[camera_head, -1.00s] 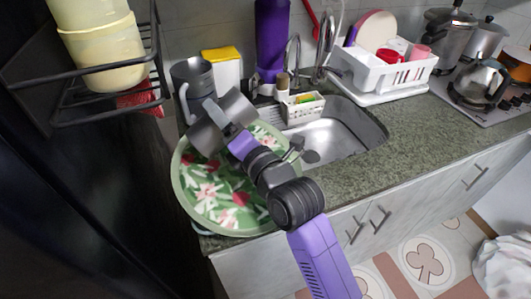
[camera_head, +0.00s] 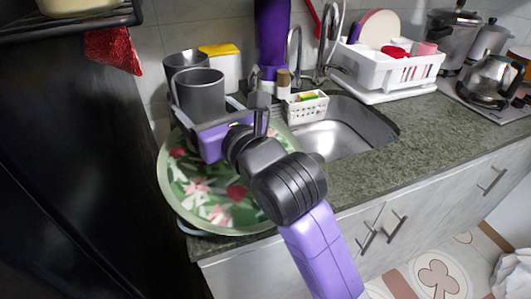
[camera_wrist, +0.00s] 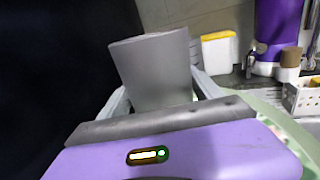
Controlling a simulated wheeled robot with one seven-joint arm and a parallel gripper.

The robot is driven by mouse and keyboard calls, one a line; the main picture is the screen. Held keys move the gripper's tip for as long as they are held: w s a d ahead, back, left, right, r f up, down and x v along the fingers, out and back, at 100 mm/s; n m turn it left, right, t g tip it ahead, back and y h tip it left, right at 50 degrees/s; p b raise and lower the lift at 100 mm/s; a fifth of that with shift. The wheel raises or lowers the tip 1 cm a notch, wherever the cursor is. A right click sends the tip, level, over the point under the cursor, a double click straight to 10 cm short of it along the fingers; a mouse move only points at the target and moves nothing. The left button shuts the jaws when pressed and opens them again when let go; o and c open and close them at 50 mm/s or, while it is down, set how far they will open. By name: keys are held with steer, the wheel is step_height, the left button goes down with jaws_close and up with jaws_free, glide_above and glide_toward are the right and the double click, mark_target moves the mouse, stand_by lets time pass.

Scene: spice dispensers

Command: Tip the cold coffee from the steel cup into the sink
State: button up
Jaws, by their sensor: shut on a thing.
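A dark grey steel cup (camera_head: 200,98) stands nearly upright in my gripper (camera_head: 208,124), above the back of the green floral tray (camera_head: 195,205). My gripper is shut around the cup's lower part. In the wrist view, the cup (camera_wrist: 155,70) shows between my two fingers, leaning slightly. Its inside is too dark to tell whether coffee is in it. A second grey cup (camera_head: 182,62) stands just behind it, partly hidden. The steel sink (camera_head: 335,138) lies to the right of my gripper, with its basin open.
A white sponge caddy (camera_head: 305,107) and the faucet (camera_head: 328,42) stand at the sink's back edge. A purple bottle (camera_head: 271,35) and a yellow-lidded container (camera_head: 222,65) are behind. A white dish rack (camera_head: 392,68) stands at right. A dark cabinet (camera_head: 70,160) closes off the left.

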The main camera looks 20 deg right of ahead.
mark_target(190, 80)
steer(key=shift+a+n+b, duration=0.1)
steer(key=shift+n+b, duration=0.3)
steer(key=shift+b, duration=0.35)
step_height(190, 80, up, 5)
steer(key=p, duration=0.3)
steer(key=shift+p, duration=0.3)
steer(key=shift+f, duration=0.15)
steer(key=shift+s, duration=0.15)
